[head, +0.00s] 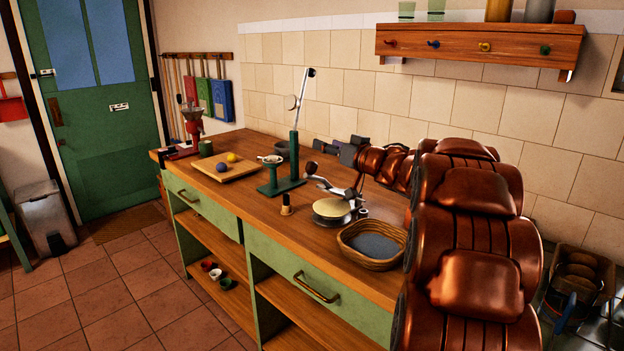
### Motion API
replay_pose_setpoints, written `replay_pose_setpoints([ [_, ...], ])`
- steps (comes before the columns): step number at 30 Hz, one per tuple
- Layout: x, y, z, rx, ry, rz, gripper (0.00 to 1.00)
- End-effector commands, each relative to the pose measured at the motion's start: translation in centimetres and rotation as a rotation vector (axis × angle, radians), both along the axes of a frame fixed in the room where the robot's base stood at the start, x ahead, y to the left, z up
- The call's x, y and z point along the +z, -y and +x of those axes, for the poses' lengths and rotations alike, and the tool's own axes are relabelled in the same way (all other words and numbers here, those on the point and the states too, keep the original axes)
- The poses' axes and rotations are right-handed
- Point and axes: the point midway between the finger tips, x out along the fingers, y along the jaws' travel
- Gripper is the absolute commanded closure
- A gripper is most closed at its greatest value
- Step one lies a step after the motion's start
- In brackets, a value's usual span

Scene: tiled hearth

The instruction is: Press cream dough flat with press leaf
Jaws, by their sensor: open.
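A press (345,220) stands on the wooden worktop, right of the middle. A flat, round, cream-coloured disc (331,208) lies on its dark round base; it looks like the cream dough, but I cannot tell its thickness. The metal press leaf (338,189) and its arm slant above the back of the disc, with a dark red knob (310,168) at the upper left end. My gripper (336,146) is open and points left, behind and above the press. It looks apart from the knob and leaf. My copper arm comes in from the right and hides the worktop behind it.
A wicker basket (372,257) sits close in front of the press. A green stand (293,155) with a tall lever is just left. A wooden peg shelf (480,46) hangs above.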

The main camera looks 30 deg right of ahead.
Motion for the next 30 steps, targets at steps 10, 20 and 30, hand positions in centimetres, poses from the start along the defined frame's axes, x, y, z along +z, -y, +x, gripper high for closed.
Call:
replay_pose_setpoints([
  [10, -5.6, -0.1, -3.5, 0.280, -0.014, 0.133, 0.42],
  [20, -5.9, -1.1, -2.1, 0.315, -0.022, 0.150, 0.42],
  [30, -5.9, -2.8, 2.0, 0.312, -0.021, 0.148, 0.42],
])
